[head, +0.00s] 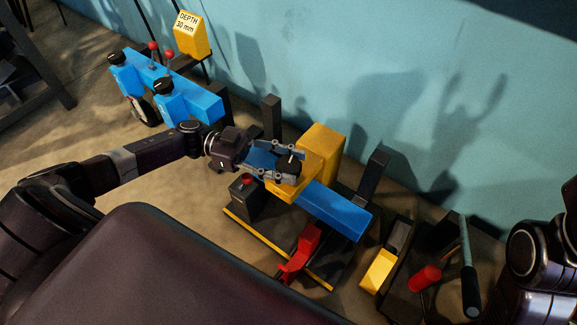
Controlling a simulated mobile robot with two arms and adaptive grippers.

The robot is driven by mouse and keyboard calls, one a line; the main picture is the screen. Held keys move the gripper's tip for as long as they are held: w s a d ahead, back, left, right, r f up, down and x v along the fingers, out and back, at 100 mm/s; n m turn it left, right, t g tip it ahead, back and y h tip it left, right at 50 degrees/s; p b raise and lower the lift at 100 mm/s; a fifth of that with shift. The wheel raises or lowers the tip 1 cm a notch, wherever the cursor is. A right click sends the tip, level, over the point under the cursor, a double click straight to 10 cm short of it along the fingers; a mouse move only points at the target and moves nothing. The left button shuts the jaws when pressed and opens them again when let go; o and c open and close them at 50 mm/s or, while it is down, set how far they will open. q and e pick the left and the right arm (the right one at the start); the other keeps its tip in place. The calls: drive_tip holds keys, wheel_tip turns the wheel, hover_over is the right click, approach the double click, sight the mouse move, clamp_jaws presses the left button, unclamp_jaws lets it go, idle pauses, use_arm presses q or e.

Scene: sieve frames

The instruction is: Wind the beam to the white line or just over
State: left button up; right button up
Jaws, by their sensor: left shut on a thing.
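A blue beam (338,210) runs slantwise through a yellow block (320,150) in the middle of the head view. A black knob (289,165) is on top of the beam, beside the yellow block. My left gripper (287,164) comes in from the left, and its fingers are shut around the knob. The fingers hide part of the knob and of the beam beneath. I cannot make out a white line. Only links of my right arm show at the right edge; its gripper is not in view.
A second blue beam (200,98) with black knobs and red-tipped levers stands at upper left, near a yellow sign (193,35) reading "DEPTH 30 mm". A black box with a red button (247,180), a red part (303,248) and a dark-handled lever (469,280) stand nearby. A teal wall (380,70) lies behind.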

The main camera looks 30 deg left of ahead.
idle(0.3)
use_arm(q)
drive_tip(key=o, duration=1.2)
drive_tip(key=a, duration=0.4)
drive_tip(key=s+a, duration=0.1)
drive_tip(key=a, duration=0.3)
drive_tip(key=s+a, duration=0.1)
drive_tip(key=a, duration=0.3)
drive_tip(key=shift+d, duration=0.1)
